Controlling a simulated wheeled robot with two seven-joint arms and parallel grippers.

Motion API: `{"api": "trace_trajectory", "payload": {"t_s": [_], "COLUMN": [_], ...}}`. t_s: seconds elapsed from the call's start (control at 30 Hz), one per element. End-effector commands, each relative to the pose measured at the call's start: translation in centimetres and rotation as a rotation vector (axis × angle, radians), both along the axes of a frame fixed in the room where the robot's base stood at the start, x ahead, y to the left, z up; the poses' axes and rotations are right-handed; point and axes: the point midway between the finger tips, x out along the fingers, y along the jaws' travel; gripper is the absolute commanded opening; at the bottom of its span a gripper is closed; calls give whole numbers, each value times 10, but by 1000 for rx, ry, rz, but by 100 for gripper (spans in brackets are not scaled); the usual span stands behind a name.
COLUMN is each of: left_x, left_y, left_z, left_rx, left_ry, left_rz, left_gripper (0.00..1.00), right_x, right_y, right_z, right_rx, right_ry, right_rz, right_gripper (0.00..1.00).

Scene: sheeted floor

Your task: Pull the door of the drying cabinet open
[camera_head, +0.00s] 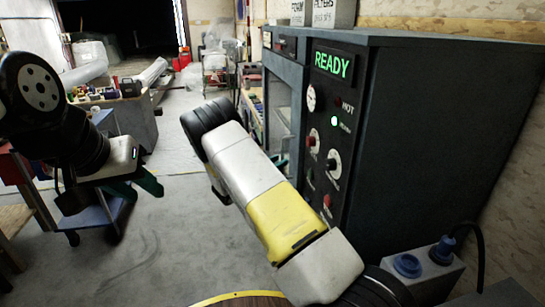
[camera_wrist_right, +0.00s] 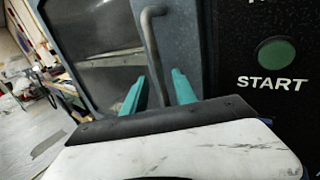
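The drying cabinet (camera_head: 440,120) is a dark box with a lit green READY display on its control panel. Its door (camera_head: 280,105) has a window, is at the left of the panel and looks shut. In the right wrist view a grey bar handle (camera_wrist_right: 153,45) stands upright on the door (camera_wrist_right: 75,45). My right gripper (camera_wrist_right: 158,88) is open, with one teal finger on each side of the handle; I cannot tell if either touches it. In the head view my right arm mostly hides this gripper. My left gripper (camera_head: 115,195) is open and empty at the left, away from the cabinet.
A round green START button (camera_wrist_right: 277,52) is right of the handle. A grey box with blue sockets (camera_head: 425,268) is at the lower right. The middle floor (camera_head: 170,215) is clear.

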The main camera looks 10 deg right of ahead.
Motion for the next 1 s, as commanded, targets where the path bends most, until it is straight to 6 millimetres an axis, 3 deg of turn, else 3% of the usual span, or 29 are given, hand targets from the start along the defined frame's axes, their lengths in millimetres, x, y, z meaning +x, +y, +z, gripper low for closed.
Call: {"api": "trace_trajectory", "payload": {"t_s": [0.2,0.53,0.7,1.0], "left_x": [0,0,0,0], "left_y": [0,0,0,0], "left_z": [0,0,0,0], "left_rx": [0,0,0,0], "left_ry": [0,0,0,0], "left_rz": [0,0,0,0], "left_gripper": [36,36,36,36], "right_x": [14,17,16,16], "right_y": [-20,-23,-23,-23], "right_z": [-1,0,0,0], "right_rx": [2,1,1,2], "right_ry": [1,1,1,0], "right_rz": [0,0,0,0], "right_gripper": [34,34,0,0]}}
